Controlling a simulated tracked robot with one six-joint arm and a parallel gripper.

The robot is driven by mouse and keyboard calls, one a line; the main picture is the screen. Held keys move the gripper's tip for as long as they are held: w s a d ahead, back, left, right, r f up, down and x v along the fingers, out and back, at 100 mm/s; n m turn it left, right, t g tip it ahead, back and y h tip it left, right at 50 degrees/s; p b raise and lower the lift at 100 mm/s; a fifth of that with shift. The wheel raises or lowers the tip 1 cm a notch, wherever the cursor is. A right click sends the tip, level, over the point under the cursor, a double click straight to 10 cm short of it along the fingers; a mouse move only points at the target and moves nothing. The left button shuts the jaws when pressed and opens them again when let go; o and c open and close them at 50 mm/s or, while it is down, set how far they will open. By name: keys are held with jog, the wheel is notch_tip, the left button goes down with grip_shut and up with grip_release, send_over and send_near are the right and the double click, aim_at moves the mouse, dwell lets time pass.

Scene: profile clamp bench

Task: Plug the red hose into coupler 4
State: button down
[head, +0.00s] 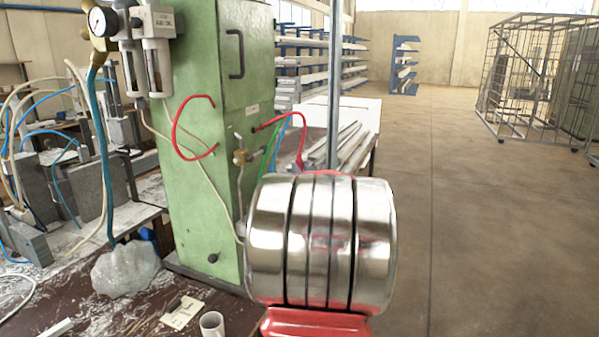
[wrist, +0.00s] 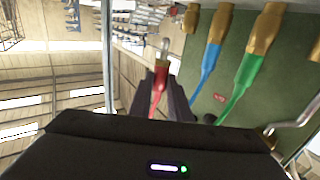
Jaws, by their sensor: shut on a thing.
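In the wrist view, my gripper (wrist: 162,84) is shut on the red hose (wrist: 158,92), just below its metal end fitting. The fitting (wrist: 164,51) points up in the picture, clear of the jaws. A brass coupler (wrist: 190,18) with no hose visible in it sits right of and above the fitting, with a visible gap between them. Coupler numbers cannot be read, so I cannot tell which is 4. In the head view my arm hides the gripper; a red hose (head: 300,150) curves down from the green cabinet behind it.
In the wrist view, a blue hose (wrist: 211,62) and a green hose (wrist: 247,72) hang from brass couplers on the green panel (wrist: 285,75). In the head view, the green cabinet (head: 203,200) stands left of my arm. A red loop (head: 176,125) hangs on its side. Open floor (head: 480,230) lies right.

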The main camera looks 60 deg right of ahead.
jog(key=shift+w+d, duration=0.2)
jog(key=shift+d, duration=1.45)
jog(key=shift+w, duration=0.1)
jog(key=w, duration=0.7)
jog(key=shift+w+a, duration=0.3)
jog(key=shift+a, duration=0.05)
dwell(0.7)
